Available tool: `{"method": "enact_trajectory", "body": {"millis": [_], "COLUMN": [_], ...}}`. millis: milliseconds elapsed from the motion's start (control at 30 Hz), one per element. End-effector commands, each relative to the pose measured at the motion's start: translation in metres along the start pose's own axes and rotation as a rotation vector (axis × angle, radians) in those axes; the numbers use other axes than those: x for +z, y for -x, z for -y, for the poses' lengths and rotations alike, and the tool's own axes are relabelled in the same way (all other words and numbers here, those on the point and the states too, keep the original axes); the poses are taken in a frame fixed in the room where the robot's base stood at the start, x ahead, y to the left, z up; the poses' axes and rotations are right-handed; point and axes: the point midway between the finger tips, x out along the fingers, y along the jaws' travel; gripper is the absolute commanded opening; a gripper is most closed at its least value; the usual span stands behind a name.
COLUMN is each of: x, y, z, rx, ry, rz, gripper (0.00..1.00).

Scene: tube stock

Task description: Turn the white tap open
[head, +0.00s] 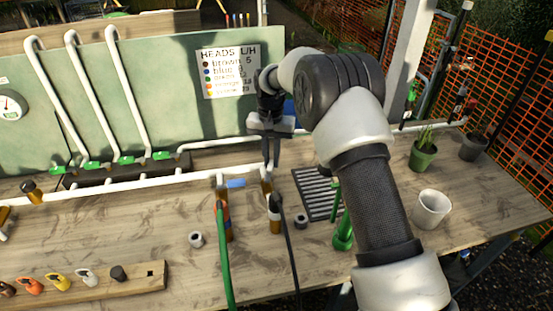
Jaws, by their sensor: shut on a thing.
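My gripper (270,166) points down over the white pipe at the back of the bench. It is shut at the second outlet, on what appears to be the white tap (267,187). The fingers hide most of its handle, so I cannot tell how far it is turned. A brownish fitting shows just under the fingertips. To the left, a neighbouring tap has a blue handle (236,183), apart from my gripper.
A green hose (223,255) and a black hose (290,255) run to the front edge. A black grate (315,193), a white cup (431,208) and potted plants stand to the right. Coloured heads sit on a wooden strip (140,278). A sign (228,72) hangs behind.

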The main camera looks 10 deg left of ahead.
Motion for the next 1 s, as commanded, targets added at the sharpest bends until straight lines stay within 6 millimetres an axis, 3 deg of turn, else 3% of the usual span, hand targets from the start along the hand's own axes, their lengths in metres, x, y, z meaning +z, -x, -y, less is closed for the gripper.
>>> {"method": "enact_trajectory", "body": {"millis": [500,1000], "x": [0.003,0.005], "y": [0.001,0.001], "z": [0.022,0.026], "rx": [0.000,0.000], "ry": [0.349,0.423], "rz": [-0.003,-0.003], "gripper": [0.00,0.00]}}
